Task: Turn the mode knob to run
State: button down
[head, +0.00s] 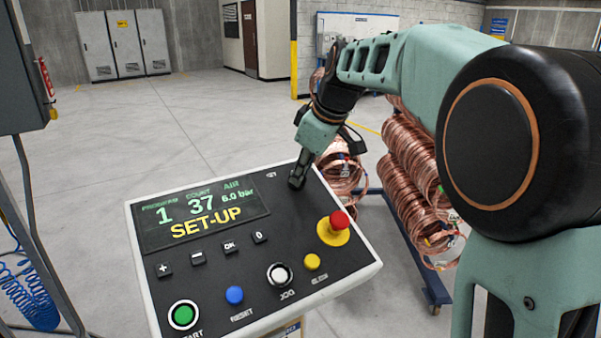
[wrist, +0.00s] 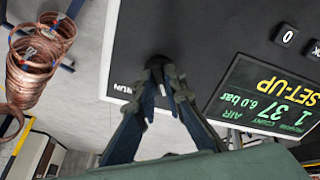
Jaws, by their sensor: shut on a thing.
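The control panel (head: 205,270) has a dark face with a white rim, and its display (head: 205,213) reads SET-UP in yellow. My gripper (head: 297,182) reaches down onto the panel's far right corner. In the wrist view my gripper (wrist: 161,76) is shut on the mode knob (wrist: 158,61), a small dark knob mostly covered by the fingertips. The RUN label (wrist: 121,88) shows beside the fingers there. The knob's pointer is hidden, so its exact angle cannot be told. In the head view the knob is hidden behind my fingers.
A red emergency stop (head: 339,221) on a yellow base stands near the gripper. Several buttons, including the green start button (head: 183,315), line the panel's near side. Copper coils (head: 412,185) hang on a blue rack behind and to the right. Open floor lies beyond the panel.

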jog(key=m, duration=0.4)
jog(key=shift+r+m, duration=0.1)
jog(key=shift+m, duration=0.2)
jog(key=m+p, duration=0.1)
jog(key=m, duration=0.2)
jog(key=shift+m+t+h, duration=0.3)
jog(key=shift+m+t, duration=0.1)
jog(key=m+p, duration=0.1)
jog(key=m, duration=0.2)
jog(key=shift+m, duration=0.3)
jog(key=shift+a+m+h+p, duration=0.1)
jog(key=shift+m+h+p, duration=0.35)
jog(key=shift+m, duration=1.35)
jog(key=c, duration=2)
grip_release()
